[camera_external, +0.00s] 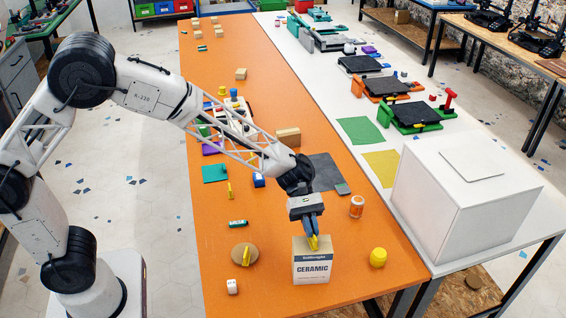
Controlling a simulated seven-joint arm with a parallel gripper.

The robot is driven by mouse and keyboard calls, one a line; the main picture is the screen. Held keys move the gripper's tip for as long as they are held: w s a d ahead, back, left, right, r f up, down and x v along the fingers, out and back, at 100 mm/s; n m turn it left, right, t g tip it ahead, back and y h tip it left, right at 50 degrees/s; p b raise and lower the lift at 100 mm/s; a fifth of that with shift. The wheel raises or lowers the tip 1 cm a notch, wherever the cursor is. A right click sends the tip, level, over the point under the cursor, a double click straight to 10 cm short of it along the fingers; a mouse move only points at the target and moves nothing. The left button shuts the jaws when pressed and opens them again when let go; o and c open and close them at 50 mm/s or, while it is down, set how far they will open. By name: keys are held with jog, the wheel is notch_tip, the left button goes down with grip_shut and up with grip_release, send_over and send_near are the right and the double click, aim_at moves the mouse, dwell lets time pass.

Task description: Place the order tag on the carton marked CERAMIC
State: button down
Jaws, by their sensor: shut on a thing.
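The carton marked CERAMIC (312,270) stands upright near the front of the orange table, its label facing the camera. My gripper (312,238) points down right over the carton's top. It is shut on a small yellow piece (314,243), apparently the order tag, at the fingertips. The piece is small and partly hidden by the fingers. I cannot tell whether it touches the carton's top.
A round brown disc with a yellow piece (246,257) lies left of the carton, and a yellow jar (378,257) stands to its right. An orange-labelled jar (357,207) is behind right. A large white box (465,200) occupies the white table. Front-left orange surface is mostly clear.

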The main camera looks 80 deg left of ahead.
jog(key=shift+f, duration=0.1)
jog(key=c, duration=1.3)
grip_release()
jog(key=shift+o, duration=0.2)
jog(key=shift+a+r, duration=0.1)
jog(key=shift+r, duration=0.1)
jog(key=v, duration=1.1)
jog(key=shift+a, duration=0.4)
jog(key=shift+r, duration=0.1)
